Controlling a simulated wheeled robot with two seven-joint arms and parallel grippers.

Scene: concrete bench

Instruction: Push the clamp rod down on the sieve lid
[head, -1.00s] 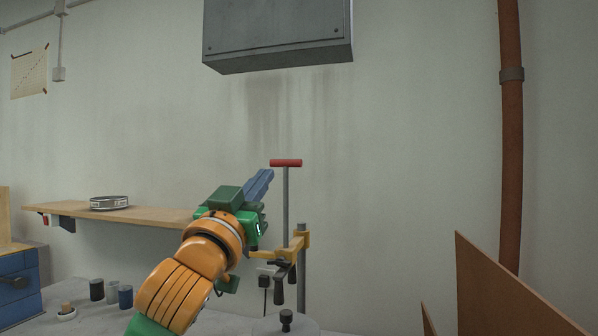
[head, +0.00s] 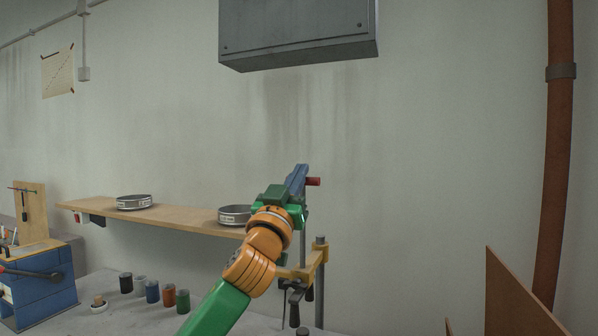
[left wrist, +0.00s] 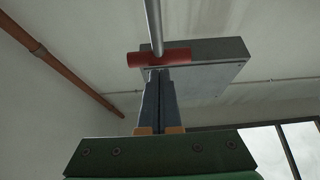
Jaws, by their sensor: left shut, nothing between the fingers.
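The clamp rod's red crossbar handle (head: 313,181) shows at its right end in the head view; the fingers cover the rest. The grey rod (head: 304,222) drops from it to a yellow clamp bracket (head: 315,263). My left gripper (head: 301,168) is shut and empty, its fingertips at the handle's left part. In the left wrist view the fingertips (left wrist: 158,72) are at the edge of the red handle (left wrist: 175,57), with the rod (left wrist: 154,25) beyond. I cannot tell whether they touch. The sieve lid under the rod is not visible. My right gripper is not in view.
A wooden shelf (head: 180,218) carries two round metal sieves (head: 134,202). Several small jars (head: 152,291) stand on the concrete bench, with a blue box (head: 40,290) at left. A grey cabinet (head: 298,35) hangs above. A brown panel (head: 515,295) and pipe (head: 555,150) are at right.

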